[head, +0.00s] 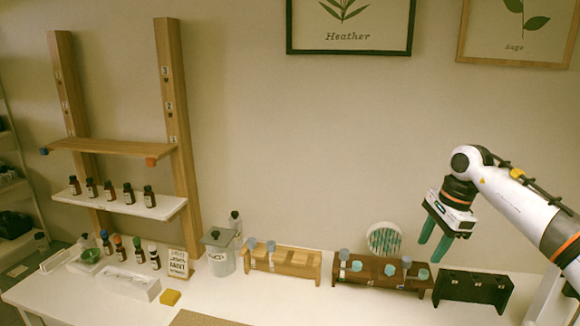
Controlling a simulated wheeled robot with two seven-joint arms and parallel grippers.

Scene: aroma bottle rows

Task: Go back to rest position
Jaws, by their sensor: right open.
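My right gripper (430,251), with green fingers, hangs open and empty on the right side of the head view. It points down in front of the wall, above the right part of the white table (260,303). In the picture it shows just above the dark brown rack (370,279) and the black rack (470,290); how far apart they are in depth I cannot tell. Blue-grey and teal tops show in the brown rack. The black rack looks empty. My left gripper is out of view.
A light wooden rack (285,267) with blue-grey tops stands left of the brown one. A lidded clear container (221,262) and small sign (178,264) stand further left. Several dark bottles stand on a shelf (120,205) and table. A round striped item (384,239) is behind the racks.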

